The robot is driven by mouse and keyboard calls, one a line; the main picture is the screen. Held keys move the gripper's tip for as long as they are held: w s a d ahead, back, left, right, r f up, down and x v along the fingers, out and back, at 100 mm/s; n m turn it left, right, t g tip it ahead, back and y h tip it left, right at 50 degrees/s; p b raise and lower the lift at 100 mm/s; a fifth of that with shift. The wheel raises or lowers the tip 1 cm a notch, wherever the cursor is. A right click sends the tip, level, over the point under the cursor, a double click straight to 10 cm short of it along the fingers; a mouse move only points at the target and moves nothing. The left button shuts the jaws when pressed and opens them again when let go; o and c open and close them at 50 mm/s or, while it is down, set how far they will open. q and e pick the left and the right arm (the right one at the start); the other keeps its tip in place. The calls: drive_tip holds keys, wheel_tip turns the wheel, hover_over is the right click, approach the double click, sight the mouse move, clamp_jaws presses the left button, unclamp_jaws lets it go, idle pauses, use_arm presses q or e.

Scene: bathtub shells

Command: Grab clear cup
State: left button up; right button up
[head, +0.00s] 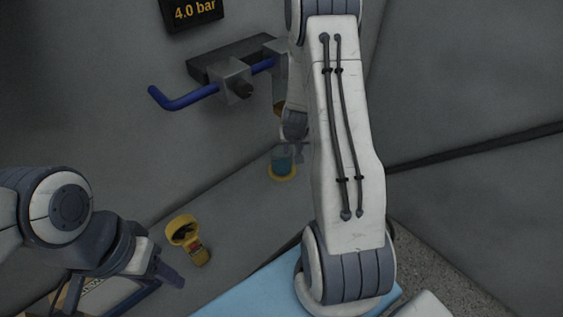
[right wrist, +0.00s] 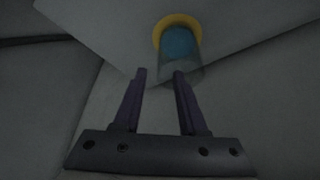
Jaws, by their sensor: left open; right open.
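The clear cup (head: 283,160) holds something blue and stands on a yellow ring on the grey ledge, partly behind my right arm in the head view. In the right wrist view the cup (right wrist: 181,48) shows beyond the fingertips, a little right of the gap between them. My right gripper (right wrist: 160,73) is open and empty, pointing toward the cup. In the head view it is mostly hidden by my right arm. My left gripper (head: 172,275) is at the lower left, open, away from the cup.
A yellow cup-shaped tool (head: 188,240) sits on the ledge right of my left gripper. A blue bent handle (head: 190,98) on a metal wall fitting is above the cup. A display (head: 194,11) reads 4.0 bar. A light blue surface (head: 245,292) lies in front.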

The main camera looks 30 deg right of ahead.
sight(292, 156)
drive_tip(key=x, duration=0.8)
drive_tip(key=shift+w+d+p, duration=0.1)
drive_tip(key=shift+d+p, duration=0.05)
drive_tip(key=shift+p, duration=0.2)
clamp_jaws()
